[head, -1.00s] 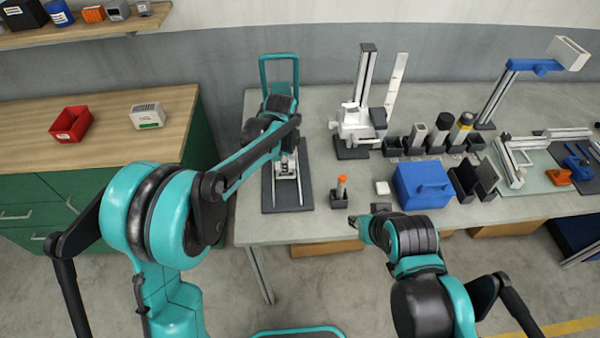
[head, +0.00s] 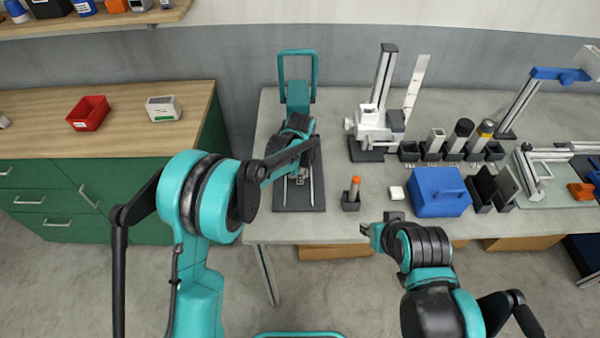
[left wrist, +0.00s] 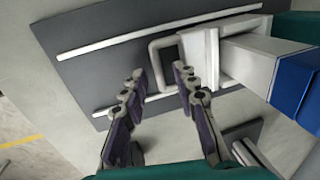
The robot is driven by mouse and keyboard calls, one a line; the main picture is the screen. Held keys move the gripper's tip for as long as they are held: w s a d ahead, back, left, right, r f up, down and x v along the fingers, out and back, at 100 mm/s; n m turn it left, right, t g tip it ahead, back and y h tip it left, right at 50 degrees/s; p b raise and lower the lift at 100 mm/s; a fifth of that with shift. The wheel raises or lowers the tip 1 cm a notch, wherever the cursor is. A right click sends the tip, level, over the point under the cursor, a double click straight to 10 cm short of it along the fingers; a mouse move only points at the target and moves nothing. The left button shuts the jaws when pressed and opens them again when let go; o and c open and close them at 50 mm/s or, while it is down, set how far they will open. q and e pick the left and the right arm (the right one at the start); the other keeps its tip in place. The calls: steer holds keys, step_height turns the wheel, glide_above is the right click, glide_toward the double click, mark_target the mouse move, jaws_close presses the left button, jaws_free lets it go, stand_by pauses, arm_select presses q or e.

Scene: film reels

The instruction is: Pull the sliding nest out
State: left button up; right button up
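The sliding nest (left wrist: 212,58) is a pale block with a loop handle (left wrist: 156,62) on the dark base plate (left wrist: 85,75), between two light rails. In the head view the base plate (head: 284,200) lies under a teal press (head: 298,93), and my left arm mostly hides the nest. My left gripper (left wrist: 159,78) is open. Its fingertips appear on either side of the handle's bar, but I cannot tell whether they reach down around it. My right gripper (head: 365,232) is over the table's front edge, away from the nest; its fingers are too small to read.
A dark holder with an orange-topped piece (head: 352,193) stands right of the base plate.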

arm_select(q)
jaws_close()
steer(key=s, duration=1.3)
steer(key=shift+s, duration=0.3)
steer(key=shift+o, duration=0.9)
jaws_free()
steer(key=shift+w, duration=0.1)
step_height(320, 180, up, 12)
steer(key=s, duration=0.2)
steer(key=shift+s, duration=0.2)
